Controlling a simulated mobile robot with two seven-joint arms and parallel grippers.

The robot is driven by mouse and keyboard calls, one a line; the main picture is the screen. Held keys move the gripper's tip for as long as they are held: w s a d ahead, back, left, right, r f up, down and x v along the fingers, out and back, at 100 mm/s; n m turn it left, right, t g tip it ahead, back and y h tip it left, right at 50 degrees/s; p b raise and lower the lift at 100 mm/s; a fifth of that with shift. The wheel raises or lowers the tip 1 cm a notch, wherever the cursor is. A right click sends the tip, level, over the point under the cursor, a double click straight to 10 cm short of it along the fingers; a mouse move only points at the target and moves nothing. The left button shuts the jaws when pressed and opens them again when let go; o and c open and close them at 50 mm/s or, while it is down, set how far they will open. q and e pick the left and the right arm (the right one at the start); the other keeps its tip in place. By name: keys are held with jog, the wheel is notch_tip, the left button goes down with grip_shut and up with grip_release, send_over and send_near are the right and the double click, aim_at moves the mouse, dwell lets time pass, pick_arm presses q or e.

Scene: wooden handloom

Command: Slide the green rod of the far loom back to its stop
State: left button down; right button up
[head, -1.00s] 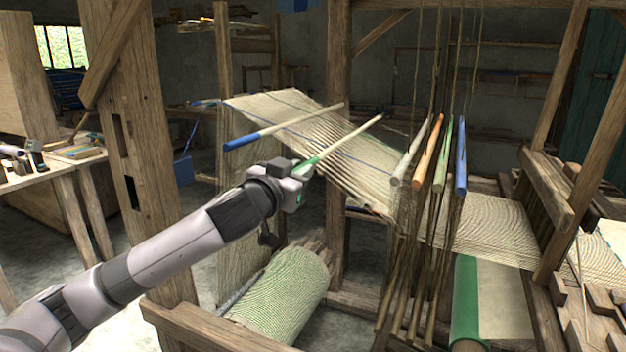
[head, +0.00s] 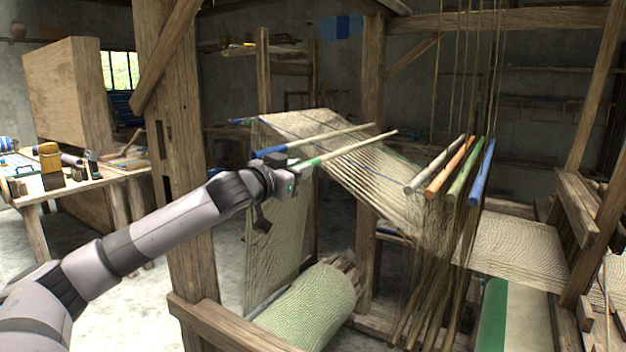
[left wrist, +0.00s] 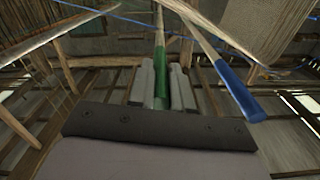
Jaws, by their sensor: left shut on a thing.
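The green rod (head: 350,148) is a pale stick with a green end, lying across the striped warp of the far loom (head: 310,125). My left gripper (head: 296,176) is shut on its green end. The left wrist view shows the green part (left wrist: 160,85) between the two grey fingers of the left gripper (left wrist: 162,75). A blue-ended rod (head: 325,137) lies just behind the green rod, roughly parallel. In the left wrist view its blue end (left wrist: 240,92) is to the right of the fingers, apart from them. My right gripper is out of view.
Several coloured rods, including an orange one (head: 450,165) and a blue one (head: 482,172), hang on cords at the right. A thick wooden post (head: 180,130) stands behind my left arm. A cloth roll (head: 310,305) lies below. A workbench (head: 85,185) is at the left.

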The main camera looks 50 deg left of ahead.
pick_arm(q)
jog(key=shift+s+a+r, duration=0.1)
jog(key=shift+s+a, duration=0.05)
jog(key=shift+a, duration=0.55)
jog(key=shift+s+a+r, duration=0.1)
jog(key=shift+s+a, duration=0.05)
jog(key=shift+a, duration=0.55)
jog(key=c, duration=1.1)
grip_release()
jog(key=shift+a+r, duration=0.1)
jog(key=shift+o, duration=0.2)
jog(key=shift+s+r, duration=0.1)
jog(key=shift+s+d, duration=0.1)
jog(key=shift+d, duration=0.1)
jog(key=b+v, duration=0.1)
jog(key=v, duration=0.5)
jog(key=shift+s, duration=0.45)
